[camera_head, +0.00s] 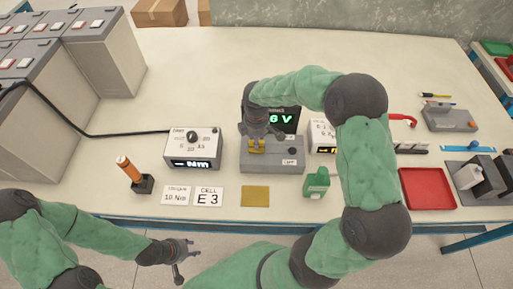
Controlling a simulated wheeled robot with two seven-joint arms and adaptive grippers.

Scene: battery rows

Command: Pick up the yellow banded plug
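A yellow piece (257,147), which looks like the yellow plug, sits at the top of a grey tester block (272,168) in the middle of the table. Its band cannot be made out. My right gripper (257,139) points down right over it, with the fingertips at or around it. The gripper covers its upper part, and whether the fingers grip it cannot be told. My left gripper (188,249) hangs low in front of the table's front edge, away from the plug, with nothing visible in it.
A torque meter (193,147), an orange-handled driver (128,168) and cards (208,197) are at left. A green piece (317,182) and red tray (428,188) are at right. A yellow mat (255,196) lies in front.

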